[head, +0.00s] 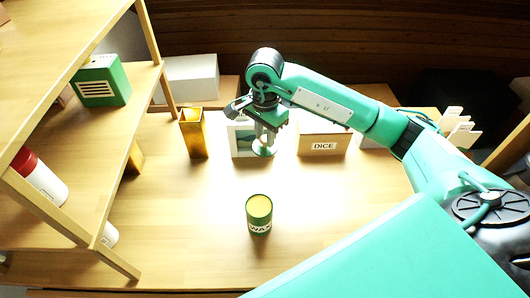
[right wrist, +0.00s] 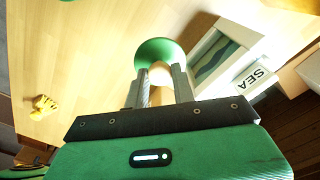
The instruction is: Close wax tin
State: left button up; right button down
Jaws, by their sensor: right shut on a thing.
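The wax tin (head: 259,215) stands upright on the table, green with a white WAX label. Its top is uncovered and shows a yellowish face. My right gripper (head: 266,140) is above the table, behind the tin and apart from it. It is shut on a pale knob of the round green lid (right wrist: 158,50), which hangs below the fingers. The lid (head: 263,151) also shows in the head view, in front of a framed picture. The fingers (right wrist: 160,85) hide part of the knob in the right wrist view. My left gripper is not in view.
A SEA picture box (right wrist: 225,58) is close to the lid in the right wrist view. A DICE box (head: 323,140) and a yellow holder (head: 193,134) stand along the back. A wooden shelf (head: 98,160) fills the left. The table around the tin is clear.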

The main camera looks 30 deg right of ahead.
aim_at(265, 138)
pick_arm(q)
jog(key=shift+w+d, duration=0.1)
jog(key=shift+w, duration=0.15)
pick_arm(e)
jog(key=shift+r, duration=2.85)
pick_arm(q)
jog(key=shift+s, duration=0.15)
